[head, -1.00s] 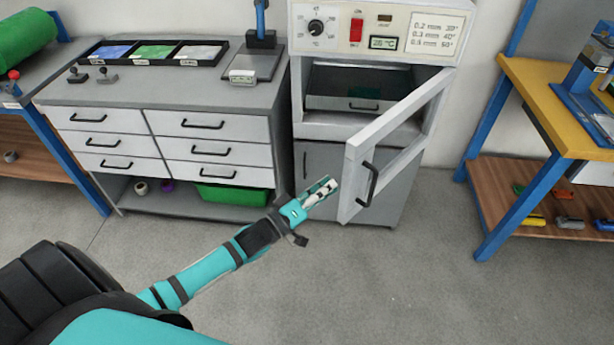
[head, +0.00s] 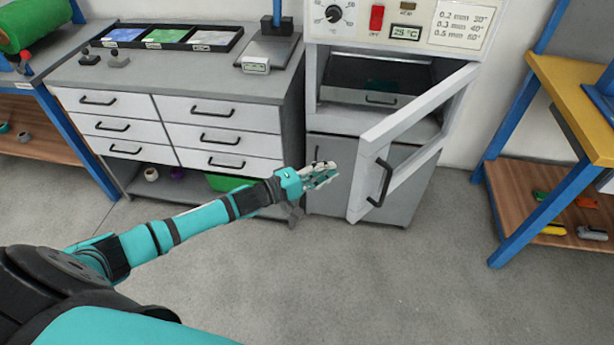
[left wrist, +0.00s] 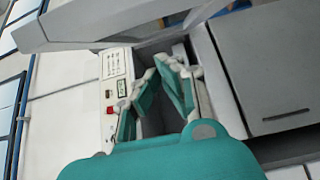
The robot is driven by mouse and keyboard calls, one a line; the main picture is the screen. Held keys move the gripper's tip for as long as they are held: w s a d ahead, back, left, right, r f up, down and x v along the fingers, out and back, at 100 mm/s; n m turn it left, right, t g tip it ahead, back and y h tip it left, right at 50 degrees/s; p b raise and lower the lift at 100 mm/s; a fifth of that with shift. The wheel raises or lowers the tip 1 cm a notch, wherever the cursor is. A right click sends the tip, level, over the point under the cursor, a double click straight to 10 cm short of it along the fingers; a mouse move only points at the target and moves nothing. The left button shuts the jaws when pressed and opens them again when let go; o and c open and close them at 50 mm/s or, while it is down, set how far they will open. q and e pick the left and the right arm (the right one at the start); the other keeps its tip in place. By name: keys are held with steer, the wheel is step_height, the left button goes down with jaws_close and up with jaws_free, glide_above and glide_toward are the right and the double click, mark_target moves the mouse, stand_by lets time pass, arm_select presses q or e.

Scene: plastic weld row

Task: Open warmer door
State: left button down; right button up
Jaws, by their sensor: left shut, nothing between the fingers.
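The warmer (head: 388,35) stands against the back wall in the head view. Its white-framed door (head: 412,122) stands open, swung out toward me from the hinge side at the right. The black door handle (head: 380,183) is on the door's outer face, near its free edge. My left gripper (head: 332,175) is shut and empty, just left of that free edge, apart from the handle. Its teal and white fingers (left wrist: 160,95) show in the left wrist view, with the warmer's control panel (left wrist: 115,78) beyond. My right gripper is not in view.
Inside the warmer's opening is a dark chamber with a drawer-like tray (head: 362,95). A grey drawer cabinet (head: 190,85) stands at the left. A yellow-topped bench (head: 570,100) with blue legs stands at the right. The floor (head: 400,280) in front is clear.

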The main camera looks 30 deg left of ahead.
arm_select(q)
steer(key=d, duration=0.4)
steer(key=shift+s+d+p, duration=0.1)
steer(key=shift+s+p, duration=0.3)
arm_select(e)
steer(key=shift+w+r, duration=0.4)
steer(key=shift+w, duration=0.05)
arm_select(q)
steer(key=shift+s+d, duration=0.1)
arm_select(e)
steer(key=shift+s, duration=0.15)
